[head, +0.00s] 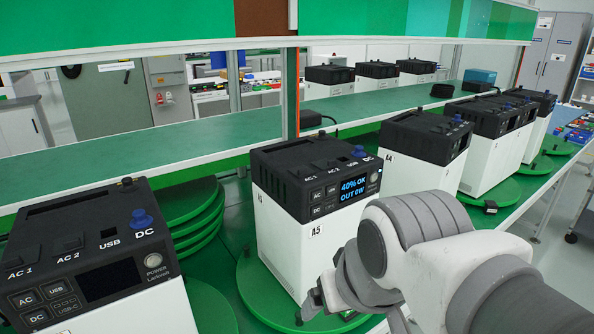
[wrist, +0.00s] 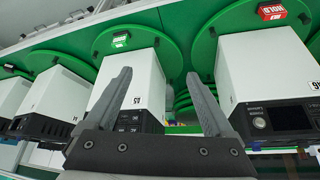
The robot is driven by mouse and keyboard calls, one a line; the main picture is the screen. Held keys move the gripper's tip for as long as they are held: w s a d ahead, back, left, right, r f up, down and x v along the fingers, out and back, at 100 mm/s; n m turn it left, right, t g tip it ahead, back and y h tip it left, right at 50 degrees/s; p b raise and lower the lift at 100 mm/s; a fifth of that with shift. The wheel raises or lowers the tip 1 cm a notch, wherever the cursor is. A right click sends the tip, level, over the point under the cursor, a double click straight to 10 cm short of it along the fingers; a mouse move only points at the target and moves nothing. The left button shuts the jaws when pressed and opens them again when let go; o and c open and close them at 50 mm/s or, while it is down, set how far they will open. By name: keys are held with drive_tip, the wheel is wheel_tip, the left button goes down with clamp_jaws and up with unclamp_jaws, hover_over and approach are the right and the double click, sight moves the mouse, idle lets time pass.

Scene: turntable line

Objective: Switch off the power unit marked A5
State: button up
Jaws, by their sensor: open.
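The power unit marked A5 (head: 300,240) is a white box with a black top, standing on a green round turntable in the middle of the head view. Its display (head: 354,189) is lit and reads "40% OK OUT 0W". A round button (head: 374,178) sits right of the display. In the wrist view, which looks upside down, A5 (wrist: 140,80) is partly hidden behind my left finger. My gripper (wrist: 158,75) is open and empty, its fingers spread before A5 and the gap to its right. In the head view my arm covers A5's lower right.
A similar unit (head: 95,255) with a dark display stands at left, its button marked POWER. Unit A4 (head: 425,155) and others stand in a row to the right. A red tag (wrist: 271,10) lies on a turntable. A green shelf (head: 130,150) runs behind the units.

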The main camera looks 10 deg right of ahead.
clamp_jaws()
idle(1.4)
